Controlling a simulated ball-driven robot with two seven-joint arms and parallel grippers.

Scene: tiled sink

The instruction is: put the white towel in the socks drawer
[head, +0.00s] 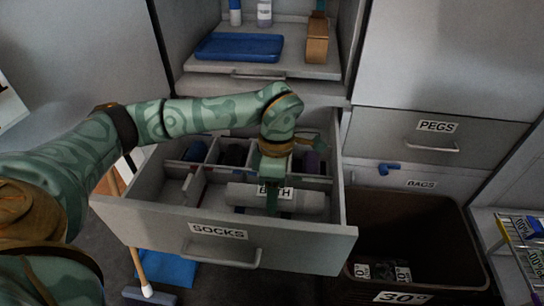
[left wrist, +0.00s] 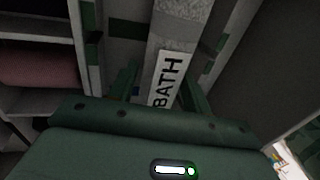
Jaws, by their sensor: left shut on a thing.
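The white towel (head: 308,201) is a pale roll with a BATH label; it also shows in the left wrist view (left wrist: 182,32). My left gripper (head: 276,203) points down and is shut on the middle of the roll. The towel lies crosswise over the front part of the open socks drawer (head: 170,226), just behind its front panel. I cannot tell whether it touches the drawer floor. The drawer has dividers, and dark rolled items (head: 234,156) sit in its back compartments. My right gripper is not in view.
Above is a shelf with a blue tray (head: 240,47), bottles and a wooden block (head: 317,40). The pegs drawer (head: 438,138) is shut at right. A dark bin (head: 420,235) labelled 30° stands below it. A brush (head: 149,293) and blue dustpan (head: 171,269) lie on the floor.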

